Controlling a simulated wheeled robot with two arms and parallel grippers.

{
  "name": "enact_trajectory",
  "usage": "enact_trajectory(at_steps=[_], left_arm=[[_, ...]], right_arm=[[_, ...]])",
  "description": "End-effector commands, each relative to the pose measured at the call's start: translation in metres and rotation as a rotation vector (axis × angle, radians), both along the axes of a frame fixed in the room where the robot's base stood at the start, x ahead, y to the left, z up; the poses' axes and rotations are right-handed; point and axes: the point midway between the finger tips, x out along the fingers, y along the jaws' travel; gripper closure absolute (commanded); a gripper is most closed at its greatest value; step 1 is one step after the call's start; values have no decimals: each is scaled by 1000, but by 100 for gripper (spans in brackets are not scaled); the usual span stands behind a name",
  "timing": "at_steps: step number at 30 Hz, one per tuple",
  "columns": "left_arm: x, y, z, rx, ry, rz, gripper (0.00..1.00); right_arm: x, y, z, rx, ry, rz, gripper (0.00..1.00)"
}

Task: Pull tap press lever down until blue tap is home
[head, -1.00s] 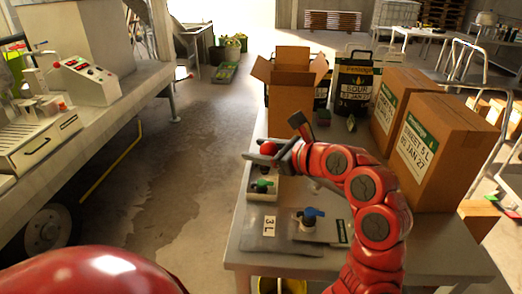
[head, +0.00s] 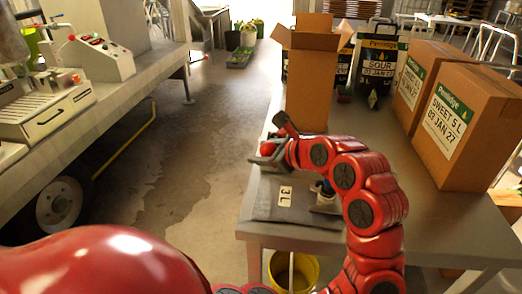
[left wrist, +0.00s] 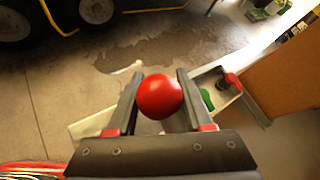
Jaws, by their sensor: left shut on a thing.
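The red ball knob (head: 267,149) of the press lever is between the fingers of my left gripper (head: 268,157), which is shut on it above the table's left side. The left wrist view shows the red knob (left wrist: 158,97) between both fingers (left wrist: 158,78). The lever's rod and the press body are mostly hidden by my gripper and arm. The blue tap (head: 326,187) stands on a grey bag (head: 268,206) labelled 3 L, partly behind my arm. I cannot tell how it is seated. My right gripper is not in view.
An open carton (head: 312,85), black Sour packs (head: 380,62) and Sweet 5 L boxes (head: 452,135) stand on the table (head: 430,232). A yellow bucket (head: 293,271) is below its front edge. The trailer counter (head: 45,115) is at left, with open floor between.

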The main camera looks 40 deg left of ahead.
Motion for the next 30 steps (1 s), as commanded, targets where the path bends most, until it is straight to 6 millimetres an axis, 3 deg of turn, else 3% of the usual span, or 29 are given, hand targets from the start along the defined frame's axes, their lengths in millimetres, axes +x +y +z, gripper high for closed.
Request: enact_trajectory(at_steps=[7,8,12,23,30], left_arm=[[5,-5,-1,-5,-1,-20,100],[5,-5,-1,-5,-1,-20,45],[4,-4,-1,-3,-1,-15,20],[2,-5,2,-1,-2,-9,19],[-3,-40,22,1,-5,-14,19]], right_arm=[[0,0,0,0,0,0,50],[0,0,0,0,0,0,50],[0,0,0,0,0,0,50],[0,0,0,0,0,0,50],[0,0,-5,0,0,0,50]])
